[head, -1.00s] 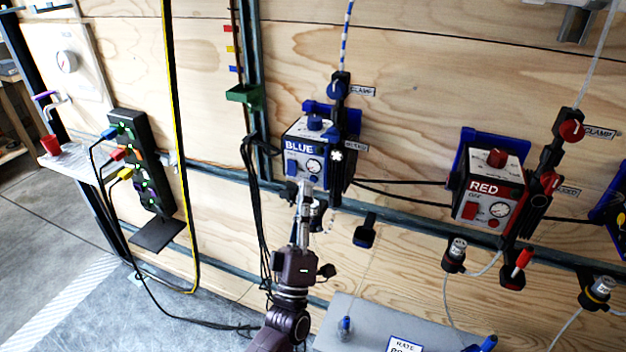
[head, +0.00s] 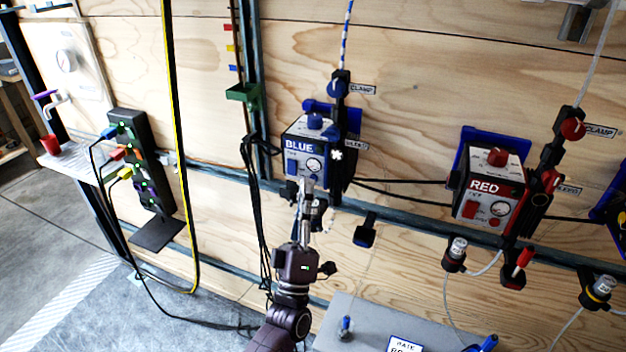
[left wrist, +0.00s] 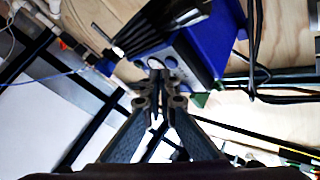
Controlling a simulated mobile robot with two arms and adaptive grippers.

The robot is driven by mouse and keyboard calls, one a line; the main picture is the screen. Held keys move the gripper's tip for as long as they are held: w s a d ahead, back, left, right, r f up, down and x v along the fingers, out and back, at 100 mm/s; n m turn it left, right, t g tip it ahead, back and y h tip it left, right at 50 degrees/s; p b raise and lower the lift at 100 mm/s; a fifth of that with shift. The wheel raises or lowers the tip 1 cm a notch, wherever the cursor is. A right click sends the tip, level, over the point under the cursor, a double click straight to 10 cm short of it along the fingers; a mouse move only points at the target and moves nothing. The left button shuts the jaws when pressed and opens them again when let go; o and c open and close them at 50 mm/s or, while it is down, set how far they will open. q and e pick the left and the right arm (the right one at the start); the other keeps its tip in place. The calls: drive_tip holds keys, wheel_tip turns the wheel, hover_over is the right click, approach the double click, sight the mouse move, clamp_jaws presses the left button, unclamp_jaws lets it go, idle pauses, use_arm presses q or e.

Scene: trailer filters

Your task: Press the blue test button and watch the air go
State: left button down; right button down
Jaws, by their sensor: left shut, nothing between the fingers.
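The blue pump box (head: 297,147), marked BLUE, hangs on the plywood wall left of centre. My right gripper is not in view.
The red pump box (head: 482,190) hangs to the right. Black cables (head: 252,200) run down left of my arm. A power strip (head: 142,160) is further left. A grey panel (head: 365,318) lies below.

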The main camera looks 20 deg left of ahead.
use_arm(q)
drive_tip(key=shift+w, duration=0.6)
idle(0.6)
drive_tip(key=shift+s, duration=0.85)
drive_tip(key=s+p, duration=0.2)
drive_tip(key=s, duration=0.3)
drive_tip(key=shift+a, duration=0.1)
idle(0.8)
